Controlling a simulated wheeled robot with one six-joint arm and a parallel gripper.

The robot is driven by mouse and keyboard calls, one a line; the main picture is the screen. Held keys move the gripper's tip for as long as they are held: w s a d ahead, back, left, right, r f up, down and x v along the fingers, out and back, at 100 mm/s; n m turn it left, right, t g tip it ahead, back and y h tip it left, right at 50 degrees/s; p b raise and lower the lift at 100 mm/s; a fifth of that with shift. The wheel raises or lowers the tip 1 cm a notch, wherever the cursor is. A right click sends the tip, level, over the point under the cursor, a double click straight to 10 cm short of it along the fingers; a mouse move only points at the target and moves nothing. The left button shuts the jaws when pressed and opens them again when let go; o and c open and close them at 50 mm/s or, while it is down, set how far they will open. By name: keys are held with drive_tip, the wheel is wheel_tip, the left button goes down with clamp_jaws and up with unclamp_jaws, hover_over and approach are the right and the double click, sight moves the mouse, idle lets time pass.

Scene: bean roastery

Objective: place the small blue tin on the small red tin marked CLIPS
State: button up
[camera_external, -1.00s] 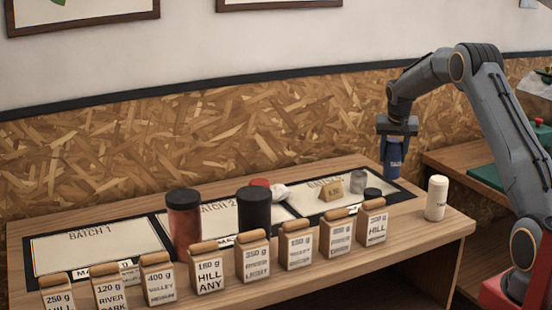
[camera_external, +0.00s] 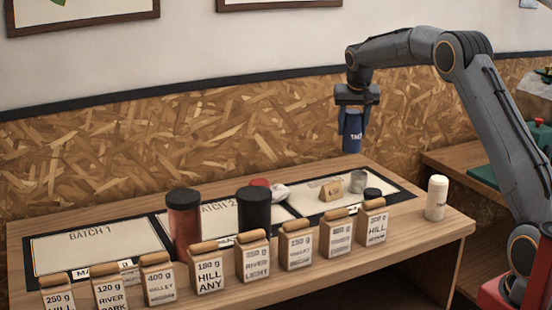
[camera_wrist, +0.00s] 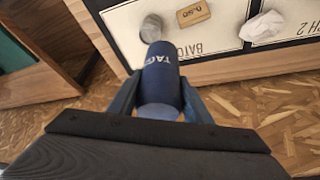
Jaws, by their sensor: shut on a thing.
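My gripper (camera_external: 355,105) is shut on the small blue tin (camera_external: 353,133) and holds it upright, high above the right part of the bench. In the wrist view the blue tin (camera_wrist: 161,75) sits between the two fingers, with part of its white lettering showing. A red top (camera_external: 260,183) shows behind the black canister in the external view, left of my gripper. It may be the small red tin; most of it is hidden and no CLIPS marking can be read.
A tall red canister (camera_external: 185,222) and a black canister (camera_external: 254,211) stand on the bench. Several labelled bags line the front edge. A white bottle (camera_external: 437,198) stands right.

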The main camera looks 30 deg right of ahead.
drive_tip(key=s+a+r+n+y+p, duration=0.1)
drive_tip(key=s+a+r, duration=0.15)
drive_tip(key=a, duration=0.85)
drive_tip(key=s+a+r+n+p, duration=0.1)
drive_tip(key=a+r+n, duration=0.15)
drive_tip(key=a, duration=0.85)
drive_tip(key=s+a+r+y, duration=0.1)
drive_tip(key=a+r, duration=0.2)
drive_tip(key=a, duration=0.8)
drive_tip(key=shift+n, duration=0.25)
wheel_tip(320, 180, down, 9)
drive_tip(key=p, duration=0.3)
drive_tip(key=shift+a, duration=0.1)
drive_tip(key=shift+f, duration=0.2)
drive_tip(key=o, duration=1.2)
drive_tip(key=shift+s, duration=0.1)
drive_tip(key=shift+o, duration=0.2)
drive_tip(key=shift+r, duration=0.1)
